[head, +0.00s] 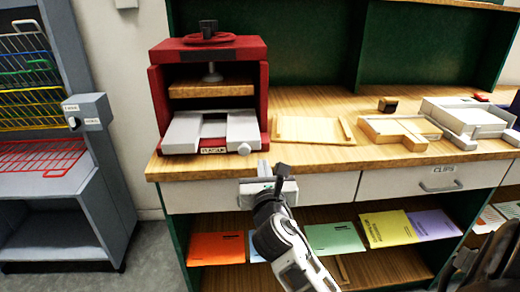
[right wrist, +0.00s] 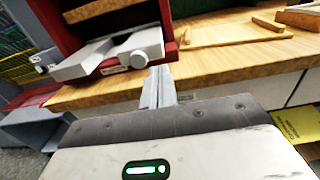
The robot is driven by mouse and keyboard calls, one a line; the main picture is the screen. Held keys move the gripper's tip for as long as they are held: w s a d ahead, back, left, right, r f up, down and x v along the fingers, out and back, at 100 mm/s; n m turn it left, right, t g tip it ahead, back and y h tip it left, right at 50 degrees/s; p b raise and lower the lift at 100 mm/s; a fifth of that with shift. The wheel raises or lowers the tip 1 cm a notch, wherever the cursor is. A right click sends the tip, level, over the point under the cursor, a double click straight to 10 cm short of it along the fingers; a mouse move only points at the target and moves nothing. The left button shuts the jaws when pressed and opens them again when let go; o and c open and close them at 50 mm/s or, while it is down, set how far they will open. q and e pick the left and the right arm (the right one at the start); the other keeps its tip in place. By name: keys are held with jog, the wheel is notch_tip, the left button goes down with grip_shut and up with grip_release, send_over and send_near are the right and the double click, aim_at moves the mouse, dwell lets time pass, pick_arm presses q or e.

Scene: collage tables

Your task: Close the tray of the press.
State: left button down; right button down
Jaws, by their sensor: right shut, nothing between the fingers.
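The red press (head: 157,95) stands on the left end of the wooden counter. Its light grey tray (head: 184,132) sticks out of the front, with a notch in its middle and a round knob (head: 243,148) at its right front corner. My right gripper (head: 266,168) is in front of the counter edge, just right of and below the knob. In the right wrist view its fingers (right wrist: 158,85) are shut with nothing between them, and they appear apart from the knob (right wrist: 139,58). The tray (right wrist: 90,60) shows there at upper left.
A flat wooden board (head: 308,130) lies right of the press, with wooden and white devices further right. Coloured folders lie on the shelf below. A grey rack stands at left.

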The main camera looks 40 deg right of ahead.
aim_at(259, 144)
jog(key=x, duration=0.8)
jog(key=shift+w, duration=0.15)
